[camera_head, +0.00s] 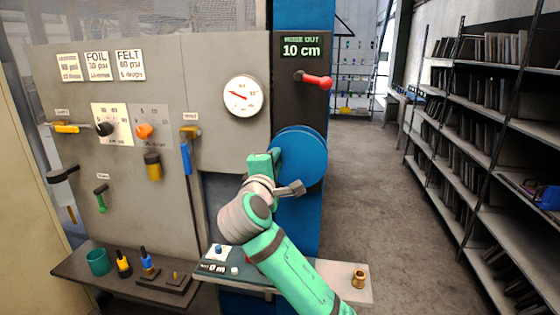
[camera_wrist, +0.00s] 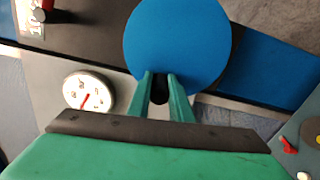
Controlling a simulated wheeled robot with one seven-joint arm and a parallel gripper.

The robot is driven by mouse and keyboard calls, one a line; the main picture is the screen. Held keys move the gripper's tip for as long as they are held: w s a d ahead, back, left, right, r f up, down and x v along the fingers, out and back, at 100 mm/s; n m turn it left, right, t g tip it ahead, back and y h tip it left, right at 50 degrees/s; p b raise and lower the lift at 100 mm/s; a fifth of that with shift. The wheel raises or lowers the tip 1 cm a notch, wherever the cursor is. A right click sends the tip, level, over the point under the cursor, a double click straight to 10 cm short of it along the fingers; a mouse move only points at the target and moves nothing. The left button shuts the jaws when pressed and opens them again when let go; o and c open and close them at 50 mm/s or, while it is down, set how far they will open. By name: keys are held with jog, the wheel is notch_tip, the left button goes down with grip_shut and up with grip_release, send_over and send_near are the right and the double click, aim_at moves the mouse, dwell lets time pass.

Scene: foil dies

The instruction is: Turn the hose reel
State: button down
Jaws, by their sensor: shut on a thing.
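The hose reel (camera_head: 302,158) is a round blue disc on the blue column, below a dark panel. It fills the upper middle of the wrist view (camera_wrist: 178,38). My gripper (camera_wrist: 159,86) is at the disc's edge, its two green fingers close together around a small dark piece, likely the reel's handle. In the head view my arm covers the left part of the reel, and the fingertips are hidden there. The display (camera_head: 301,47) above the reel reads "HOSE OUT 10 cm".
A red-knobbed lever (camera_head: 318,80) sticks out above the reel. A round gauge (camera_head: 243,96) is on the grey panel to the left. A shelf with a brass fitting (camera_head: 358,277) lies below. Bookshelves (camera_head: 485,130) stand at right, with open floor (camera_head: 370,190) between.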

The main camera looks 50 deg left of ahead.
jog(key=shift+f, duration=0.15)
jog(key=c, duration=1.7)
grip_release()
jog(key=shift+o, duration=0.4)
jog(key=v, duration=1)
jog(key=shift+s+d, duration=0.2)
jog(key=shift+s, duration=0.15)
